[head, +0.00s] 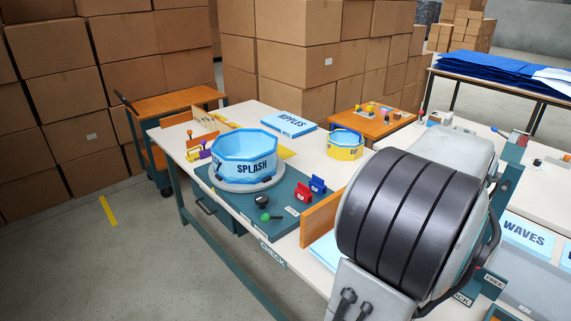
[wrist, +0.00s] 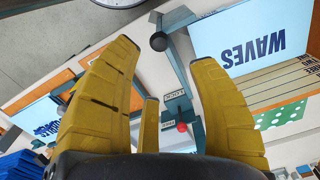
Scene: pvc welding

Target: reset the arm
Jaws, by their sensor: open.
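My gripper (wrist: 150,95) shows in the wrist view with its yellow fingers spread apart. It is open and nothing is between the fingers. It hangs above the work area, with a blue WAVES sheet (wrist: 255,40) to the right and a blue sheet with dark lettering (wrist: 38,118) at the left. In the head view, my dark ribbed arm joint fills the right middle and hides part of the table; my fingers do not show there.
A blue SPLASH pool (head: 240,155) sits on a round plate on the teal board (head: 225,199). A small yellow-and-blue pool (head: 345,145) and a RIPPLES box (head: 289,124) stand behind. An orange cart (head: 178,102) and stacked cartons (head: 60,95) are at the back. Open floor (head: 70,260) lies left.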

